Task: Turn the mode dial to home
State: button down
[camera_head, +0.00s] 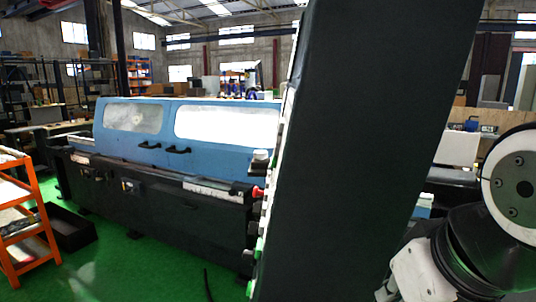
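The cylindrical grinder (170,205) stands left of the middle, with a blue hood and a dark base. Its tall dark control cabinet (365,130) fills the middle of the view and is seen from its side and back. The control face is turned left and shows only as a thin edge-on strip. A red knob (257,191) and a green button (259,243) stick out from that strip. I cannot tell which control is the mode dial or how it is set. Links of my arm show at the lower right; my gripper is not in view.
An orange rack (32,215) stands at the far left, with a dark bin (70,229) beside it. Green floor (150,270) is open in front of the grinder, with a dark cable on it. A white box (457,149) stands behind my arm at the right.

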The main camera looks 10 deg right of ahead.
aim_at(257, 207)
jog(key=k+j, duration=0.1)
jog(key=j, duration=0.35)
jog(key=k+j, duration=0.1)
jog(key=j, duration=0.35)
jog(key=i+j, duration=0.45)
jog(key=j, duration=0.25)
jog(key=i+j, duration=0.25)
jog(key=i+j+u, duration=0.1)
jog(key=i+j, duration=0.3)
